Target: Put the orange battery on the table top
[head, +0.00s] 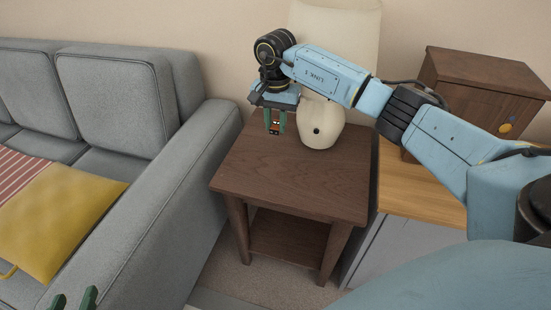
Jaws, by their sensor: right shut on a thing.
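The small orange and dark battery (274,129) is between the green fingers of my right gripper (275,123). The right gripper is shut on it and points down over the back left part of the brown wooden table top (305,180). I cannot tell whether the battery touches the table. The fingers hide part of the battery. Only the green fingertips of my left gripper (74,299) show at the bottom left edge. They stand apart with nothing visible between them.
A cream lamp (320,126) stands on the table's back, just right of the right gripper. A grey sofa (185,170) with a yellow cushion (62,215) is on the left. A wooden cabinet (485,75) is on the right. The table's front and middle are clear.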

